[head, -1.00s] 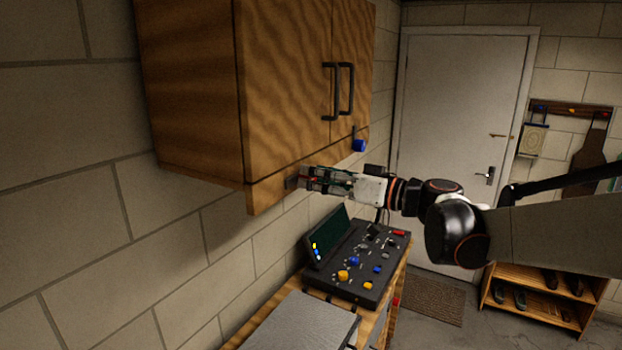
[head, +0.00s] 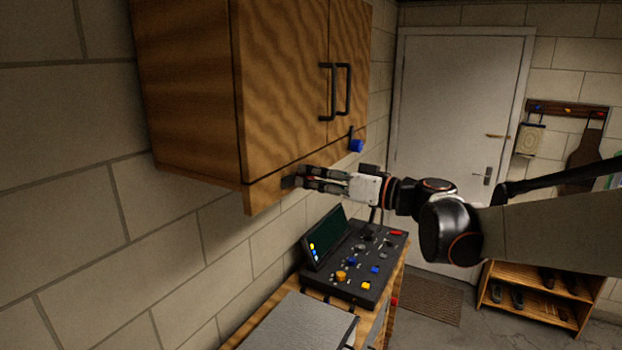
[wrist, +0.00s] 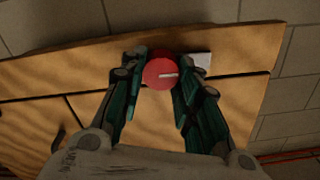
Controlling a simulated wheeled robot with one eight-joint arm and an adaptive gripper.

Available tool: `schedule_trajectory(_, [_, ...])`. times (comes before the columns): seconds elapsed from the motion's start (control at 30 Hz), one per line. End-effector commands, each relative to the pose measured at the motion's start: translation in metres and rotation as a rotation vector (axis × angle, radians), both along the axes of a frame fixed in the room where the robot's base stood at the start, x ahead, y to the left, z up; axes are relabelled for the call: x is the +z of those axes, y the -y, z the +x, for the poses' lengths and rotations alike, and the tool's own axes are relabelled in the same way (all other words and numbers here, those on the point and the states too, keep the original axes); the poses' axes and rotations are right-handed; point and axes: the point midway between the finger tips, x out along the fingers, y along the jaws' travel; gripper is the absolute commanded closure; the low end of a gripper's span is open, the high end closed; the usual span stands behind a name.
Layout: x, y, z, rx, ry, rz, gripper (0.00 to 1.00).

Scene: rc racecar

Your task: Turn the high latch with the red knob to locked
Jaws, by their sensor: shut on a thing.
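The latch's red knob (wrist: 160,73) sits between my gripper's fingertips in the wrist view, with a pale mark on its face. My gripper (wrist: 160,80) is shut on it. In the head view my gripper (head: 302,179) reaches the lower rail of the wooden wall cabinet (head: 190,90), and its fingers mostly hide the knob. A light plate (wrist: 201,59) shows right beside the knob in the wrist view. A second latch with a blue knob (head: 356,146) is on the same rail, farther along to the right.
The cabinet's black door handles (head: 327,92) stick out above my gripper. Below stands a control panel (head: 358,262) with a screen and several coloured knobs, on a wooden bench. A white door (head: 450,120) and a shoe rack (head: 540,290) are at the back.

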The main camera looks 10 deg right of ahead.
Motion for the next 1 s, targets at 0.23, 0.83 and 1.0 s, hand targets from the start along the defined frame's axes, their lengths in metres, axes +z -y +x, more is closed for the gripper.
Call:
schedule_trajectory(0.23, [-0.0009,0.0006,0.0007,0.0,-0.124,0.09,0.94])
schedule_trajectory(0.83, [-0.0029,0.0018,0.0022,-0.001,-0.58,0.42,0.94])
schedule_trajectory(1.0, [-0.0035,0.0021,0.0025,-0.001,-0.711,0.515,0.94])
